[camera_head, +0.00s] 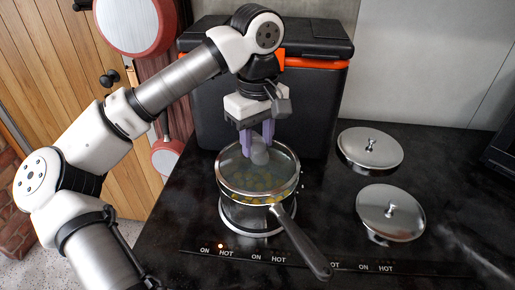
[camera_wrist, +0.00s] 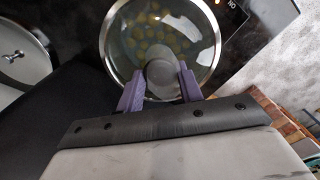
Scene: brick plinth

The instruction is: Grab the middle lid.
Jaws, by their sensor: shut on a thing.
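A round glass lid (camera_head: 240,178) with a metal rim is at the pan (camera_head: 252,217), and yellowish food shows through the glass. I cannot tell whether its rim touches the pan. My gripper (camera_head: 258,138) points down from above, with its purple fingers shut on the lid's grey knob (camera_head: 259,156). In the wrist view the fingers (camera_wrist: 160,88) sit on both sides of the knob (camera_wrist: 163,72), over the near part of the glass lid (camera_wrist: 135,42). Two shiny metal lids stand to the right, one farther back (camera_head: 360,153) and one nearer (camera_head: 385,218).
The pan's dark handle (camera_head: 303,245) sticks out toward the front right. A black box with orange trim (camera_head: 320,110) stands close behind the gripper. The dark cooktop (camera_head: 320,200) has free room between the pan and metal lids. Red pans (camera_head: 135,25) hang at left.

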